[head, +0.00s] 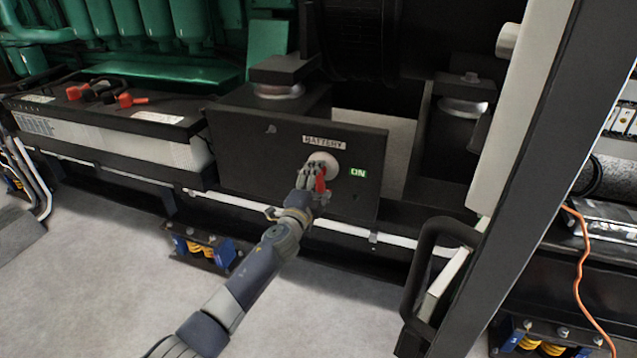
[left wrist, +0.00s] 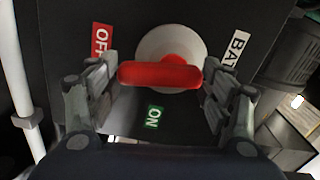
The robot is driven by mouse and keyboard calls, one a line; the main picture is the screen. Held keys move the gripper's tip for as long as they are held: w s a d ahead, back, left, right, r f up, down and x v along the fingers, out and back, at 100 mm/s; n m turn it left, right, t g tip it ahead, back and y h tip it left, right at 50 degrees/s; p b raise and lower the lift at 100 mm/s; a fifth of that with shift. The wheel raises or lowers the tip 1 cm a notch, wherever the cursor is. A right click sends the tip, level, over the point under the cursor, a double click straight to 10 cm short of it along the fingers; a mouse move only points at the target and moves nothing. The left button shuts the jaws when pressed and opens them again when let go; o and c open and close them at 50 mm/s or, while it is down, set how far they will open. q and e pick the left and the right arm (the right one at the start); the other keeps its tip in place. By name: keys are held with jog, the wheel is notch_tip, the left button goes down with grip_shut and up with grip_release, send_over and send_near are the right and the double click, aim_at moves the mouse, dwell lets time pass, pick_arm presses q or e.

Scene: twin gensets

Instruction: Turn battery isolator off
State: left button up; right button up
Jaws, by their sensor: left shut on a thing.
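The battery isolator has a red handle (left wrist: 160,75) on a round pale base (left wrist: 172,45), mounted on a black panel (head: 240,135). In the head view the red handle (head: 321,178) shows beside my fingers, under a "BATTERY" label (head: 324,142). A green "ON" label (head: 358,173) is to its right. In the left wrist view a red "OFF" label (left wrist: 101,40) and the green "ON" label (left wrist: 153,117) lie around the base. My left gripper (left wrist: 160,80) is shut on the red handle, one finger at each end. My right gripper is not in view.
A battery (head: 110,130) with red and black terminals stands at the left. A black frame post (head: 510,180) and a black looped handle (head: 425,270) stand at the right. An orange cable (head: 581,270) hangs at the far right.

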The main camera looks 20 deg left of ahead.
pick_arm(q)
jog(key=shift+a+m, duration=0.1)
jog(key=shift+m, duration=1)
jog(key=shift+f, duration=0.1)
jog(key=o, duration=1.1)
jog(key=shift+c, duration=0.2)
jog(key=s, duration=1.2)
jog(key=shift+a, duration=0.2)
